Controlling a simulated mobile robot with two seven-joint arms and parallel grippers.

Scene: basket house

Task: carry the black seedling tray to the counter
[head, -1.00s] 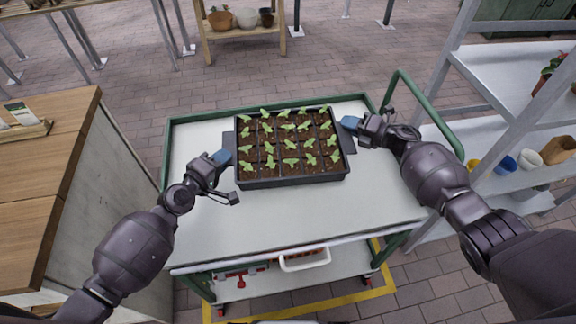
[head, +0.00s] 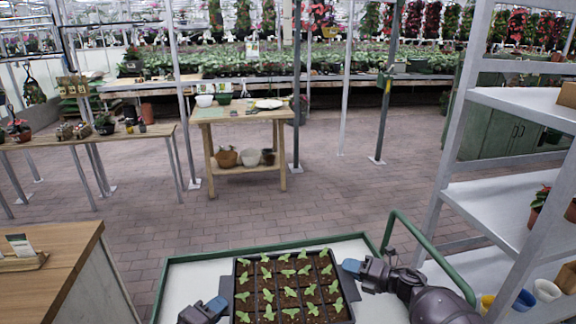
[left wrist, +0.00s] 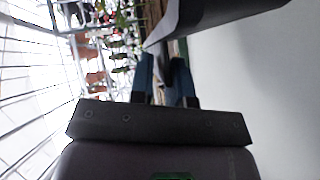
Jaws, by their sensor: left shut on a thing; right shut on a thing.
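The black seedling tray (head: 237,290), with rows of green seedlings in brown soil, is at the bottom of the head view, over the pale top of a green-framed cart (head: 180,285). I cannot tell whether it touches the cart top. My left gripper (head: 216,305) is shut on the tray's left handle. In the left wrist view its blue fingers (left wrist: 163,65) reach to the dark tray edge (left wrist: 215,14). My right gripper (head: 352,266) is shut on the tray's right handle. The tray's near edge is cut off. A wooden-topped counter (head: 60,265) stands at the lower left.
A card holder (head: 22,258) sits on the counter. A metal shelf rack (head: 490,205) with pots stands close on the right. The cart's green handle (head: 425,250) rises beside my right arm. A wooden bench (head: 240,115) stands ahead; brick floor (head: 330,200) between is clear.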

